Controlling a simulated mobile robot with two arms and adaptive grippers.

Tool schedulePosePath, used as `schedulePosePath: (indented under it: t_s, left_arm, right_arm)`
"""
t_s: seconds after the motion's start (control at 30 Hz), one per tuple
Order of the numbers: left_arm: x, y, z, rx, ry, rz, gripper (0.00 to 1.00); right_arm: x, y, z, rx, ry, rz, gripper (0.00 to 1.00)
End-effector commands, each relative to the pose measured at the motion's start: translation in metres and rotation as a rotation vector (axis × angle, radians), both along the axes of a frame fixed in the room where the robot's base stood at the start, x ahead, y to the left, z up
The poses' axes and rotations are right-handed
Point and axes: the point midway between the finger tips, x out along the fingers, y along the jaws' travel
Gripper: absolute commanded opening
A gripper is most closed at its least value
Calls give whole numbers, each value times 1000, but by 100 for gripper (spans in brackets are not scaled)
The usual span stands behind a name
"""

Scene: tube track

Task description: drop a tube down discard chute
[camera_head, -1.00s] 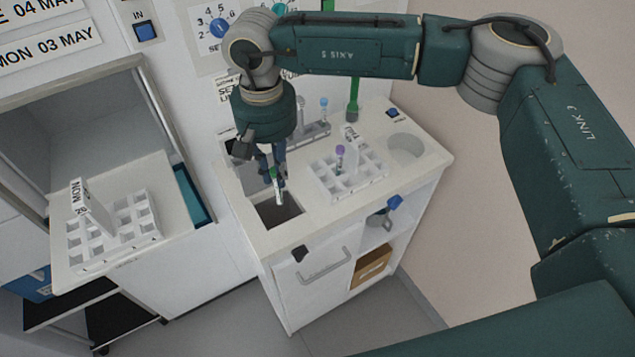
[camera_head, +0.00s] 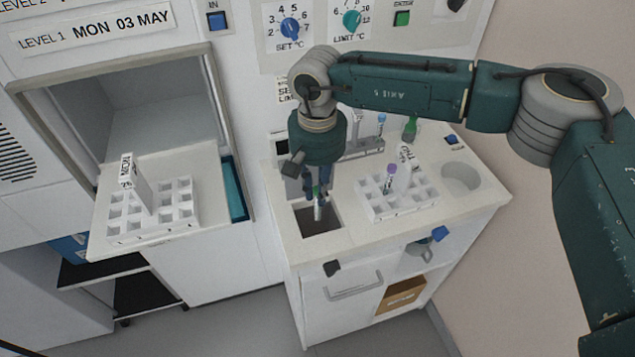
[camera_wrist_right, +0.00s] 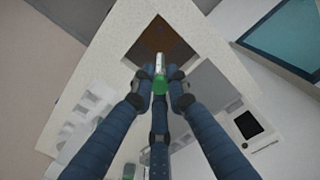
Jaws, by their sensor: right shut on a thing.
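My right gripper (camera_head: 318,190) is shut on a green-capped tube (camera_head: 318,209) and holds it upright or nearly so over the discard chute opening (camera_head: 322,228), a dark square hole in the white cabinet top. In the right wrist view the green cap (camera_wrist_right: 160,86) sits between the blue fingers, and the tube points toward the dark hole (camera_wrist_right: 158,45). I cannot tell whether the tube's lower end is inside the opening. My left gripper is not in view.
A narrow grey rack (camera_head: 364,148) is behind. Another rack (camera_head: 180,206) sits on the pulled-out shelf at left.

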Motion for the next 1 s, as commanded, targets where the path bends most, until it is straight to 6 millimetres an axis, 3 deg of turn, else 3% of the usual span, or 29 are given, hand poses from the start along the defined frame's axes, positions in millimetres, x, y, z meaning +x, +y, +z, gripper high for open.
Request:
schedulePosePath:
  t_s: [0.13,0.43,0.47,0.57,1.0]
  left_arm:
    - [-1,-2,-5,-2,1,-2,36]
    - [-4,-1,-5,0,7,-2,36]
    - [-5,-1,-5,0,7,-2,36]
    - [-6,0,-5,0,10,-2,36]
    - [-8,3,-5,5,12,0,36]
  right_arm:
    - [0,0,-11,0,0,0,0]
    - [0,0,-12,0,0,0,0]
    - [0,0,-12,0,0,0,18]
    - [0,0,-12,0,0,0,36]
    - [0,0,-12,0,0,0,36]
